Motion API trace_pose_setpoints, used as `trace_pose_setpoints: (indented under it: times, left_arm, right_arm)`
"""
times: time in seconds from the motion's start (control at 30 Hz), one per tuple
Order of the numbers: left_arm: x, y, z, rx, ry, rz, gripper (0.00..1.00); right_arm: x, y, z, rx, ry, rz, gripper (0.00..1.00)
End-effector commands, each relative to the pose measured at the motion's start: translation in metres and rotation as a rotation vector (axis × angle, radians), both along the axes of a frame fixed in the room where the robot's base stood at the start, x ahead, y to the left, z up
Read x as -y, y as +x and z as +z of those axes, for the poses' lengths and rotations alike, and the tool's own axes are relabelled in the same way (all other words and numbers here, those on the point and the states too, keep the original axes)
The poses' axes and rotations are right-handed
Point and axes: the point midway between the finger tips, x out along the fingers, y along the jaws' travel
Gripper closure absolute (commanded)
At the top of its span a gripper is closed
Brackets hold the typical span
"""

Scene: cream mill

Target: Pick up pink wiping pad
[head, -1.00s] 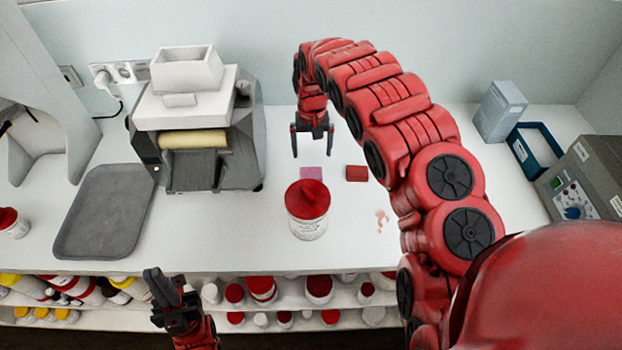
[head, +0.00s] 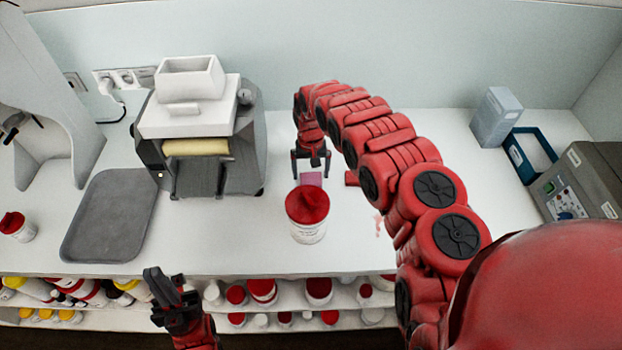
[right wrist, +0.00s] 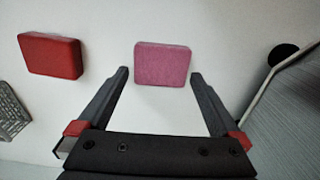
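The pink wiping pad (head: 311,179) lies flat on the white counter, just behind the red-lidded jar. In the right wrist view the pad (right wrist: 162,64) lies just beyond the fingertips, centred between them. My right gripper (head: 311,181) is open and empty above the counter at the pad; its fingers (right wrist: 160,76) stand apart on either side of the pad's line, not closed on it. My left gripper (head: 164,281) is low at the counter's front edge, away from the pad. Its fingers look close together, and I cannot tell whether they are shut.
A red pad (right wrist: 50,55) lies left of the pink one in the wrist view. The red-lidded jar (head: 308,228) stands in front. A mill machine (head: 200,130) and grey tray (head: 108,215) are at left. A pink smear (head: 379,226) marks the counter at right.

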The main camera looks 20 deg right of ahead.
Motion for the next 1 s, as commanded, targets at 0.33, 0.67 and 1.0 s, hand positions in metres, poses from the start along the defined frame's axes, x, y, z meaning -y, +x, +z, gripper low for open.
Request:
trace_pose_setpoints:
  times: [0.33, 0.67, 1.0]
  left_arm:
    - [0.000, 0.000, 0.000, 0.000, 0.000, 0.000, 1.00]
    - [0.000, 0.000, -0.001, 0.000, 0.000, 0.000, 1.00]
    - [0.000, 0.000, -0.014, 0.000, 0.000, 0.000, 1.00]
  right_arm:
    - [0.000, 0.000, 0.000, 0.000, 0.000, 0.000, 0.61]
    - [0.000, 0.000, 0.001, 0.000, 0.000, 0.000, 0.72]
    - [0.001, 0.001, 0.027, 0.005, -0.002, 0.000, 0.72]
